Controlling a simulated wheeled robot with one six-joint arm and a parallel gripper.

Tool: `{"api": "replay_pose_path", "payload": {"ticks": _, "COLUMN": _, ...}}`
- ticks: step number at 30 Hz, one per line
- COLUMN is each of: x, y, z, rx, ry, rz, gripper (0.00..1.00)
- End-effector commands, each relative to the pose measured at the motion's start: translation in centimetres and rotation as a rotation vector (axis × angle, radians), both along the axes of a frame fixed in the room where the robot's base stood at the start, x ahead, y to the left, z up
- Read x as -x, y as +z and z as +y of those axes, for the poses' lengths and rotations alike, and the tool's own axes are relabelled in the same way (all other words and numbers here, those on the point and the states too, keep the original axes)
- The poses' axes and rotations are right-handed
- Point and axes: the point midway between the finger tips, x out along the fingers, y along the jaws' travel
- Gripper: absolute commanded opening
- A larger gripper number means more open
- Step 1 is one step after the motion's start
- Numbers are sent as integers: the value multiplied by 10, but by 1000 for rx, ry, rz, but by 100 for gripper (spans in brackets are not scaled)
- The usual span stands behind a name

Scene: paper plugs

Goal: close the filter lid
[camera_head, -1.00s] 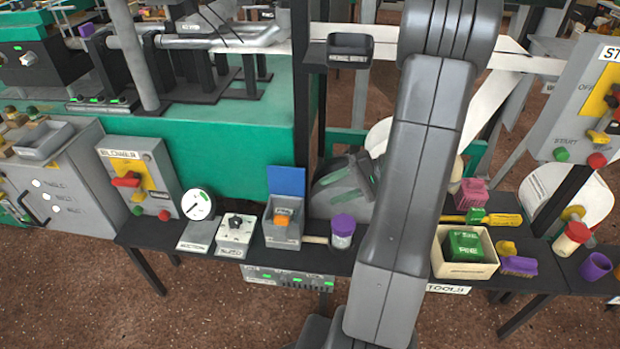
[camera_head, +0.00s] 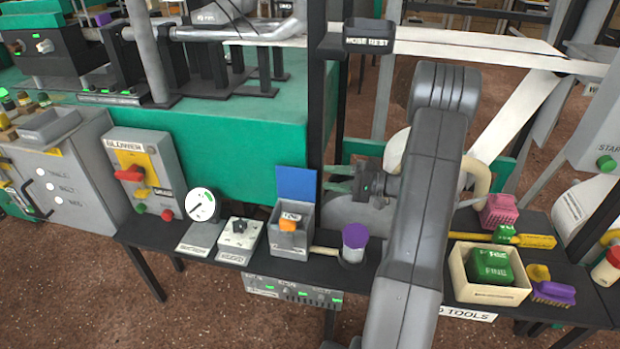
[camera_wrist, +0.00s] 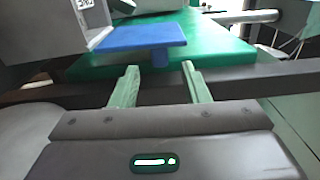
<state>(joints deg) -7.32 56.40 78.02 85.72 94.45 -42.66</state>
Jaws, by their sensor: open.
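The blue filter lid (camera_head: 296,183) stands open, upright at the back of a small grey box (camera_head: 276,229) on the black bench. An orange piece (camera_head: 289,223) sits in the box mouth. My gripper (camera_head: 333,178) is right of the lid, its fingers pointing left toward it, apart from it. In the wrist view, the lid (camera_wrist: 140,37) shows as a blue panel beyond the fingertips, with a blue tab below it. The gripper (camera_wrist: 158,72) is open there, with nothing between its pale green fingers. The labelled grey box (camera_wrist: 50,28) shows at upper left.
A purple-lidded jar (camera_head: 354,243) stands right of the box. A dial gauge (camera_head: 201,205) and a knob box (camera_head: 239,235) stand to its left. A dark post (camera_head: 316,90) rises behind the lid. A cream tray (camera_head: 490,293) holds a green block at right.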

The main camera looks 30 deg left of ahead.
Motion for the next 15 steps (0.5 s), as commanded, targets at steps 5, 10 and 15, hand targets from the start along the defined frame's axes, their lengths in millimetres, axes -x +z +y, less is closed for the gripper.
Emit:
{"api": "replay_pose_path", "payload": {"ticks": 5, "x": 10, "y": -2, "z": 36, "rx": 1, "ry": 4, "rz": 0, "gripper": 42}}
{"api": "replay_pose_path", "payload": {"ticks": 10, "x": 15, "y": -1, "z": 57, "rx": 1, "ry": 3, "rz": 0, "gripper": 42}}
{"api": "replay_pose_path", "payload": {"ticks": 15, "x": 16, "y": 0, "z": 65, "rx": 1, "ry": 0, "rz": 1, "gripper": 42}}
